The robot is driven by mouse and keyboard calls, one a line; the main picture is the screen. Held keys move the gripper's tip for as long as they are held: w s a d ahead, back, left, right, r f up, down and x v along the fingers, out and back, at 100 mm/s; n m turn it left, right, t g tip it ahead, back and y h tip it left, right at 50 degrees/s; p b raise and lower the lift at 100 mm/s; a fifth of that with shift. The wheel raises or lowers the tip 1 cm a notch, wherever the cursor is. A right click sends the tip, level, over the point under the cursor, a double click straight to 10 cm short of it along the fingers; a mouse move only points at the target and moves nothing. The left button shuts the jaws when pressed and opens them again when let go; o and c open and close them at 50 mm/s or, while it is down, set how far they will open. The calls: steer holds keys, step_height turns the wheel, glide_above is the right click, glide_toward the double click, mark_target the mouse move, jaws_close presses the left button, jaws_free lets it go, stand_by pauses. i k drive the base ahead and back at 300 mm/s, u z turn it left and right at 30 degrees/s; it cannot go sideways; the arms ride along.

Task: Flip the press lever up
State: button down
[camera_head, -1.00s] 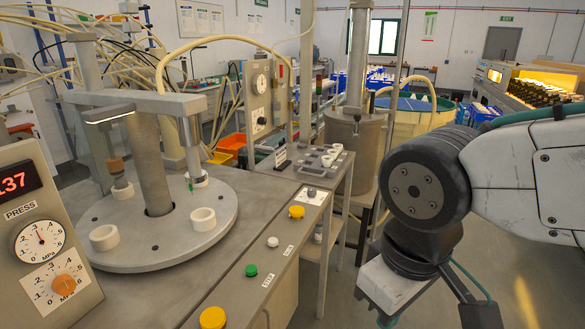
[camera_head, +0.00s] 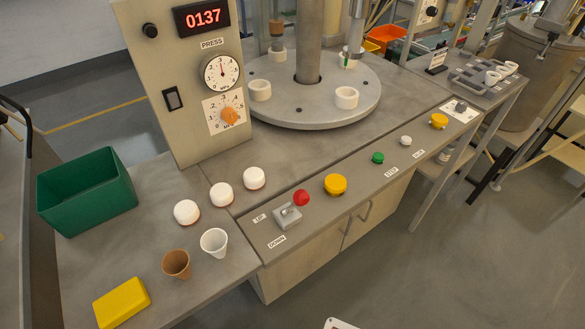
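The press lever (camera_head: 287,215) is a small grey block with a red ball knob (camera_head: 301,198) at its upper right, on the front edge of the press bench. An UP label (camera_head: 259,218) and a DOWN label (camera_head: 277,241) lie to its left and below. I cannot tell for sure from this angle which way the lever is set. The press panel (camera_head: 183,90) stands behind it, with a red 0137 display (camera_head: 201,17), a dial and an orange knob. My gripper is not in view; only a small pale piece shows at the bottom edge.
Yellow, green and white buttons line the bench edge right of the lever. Left of it are three white domed caps (camera_head: 221,195), a white cup (camera_head: 214,242), a brown cup (camera_head: 176,264), a yellow block (camera_head: 122,302) and a green bin (camera_head: 87,190). Floor in front is clear.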

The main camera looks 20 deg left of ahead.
mark_target(301, 197)
steer(key=u, duration=2)
steer(key=k, duration=0.95)
steer(key=u, duration=1)
steer(key=k, duration=0.45)
steer(key=z, duration=0.4)
steer(key=i, duration=0.85)
steer(key=z, duration=0.15)
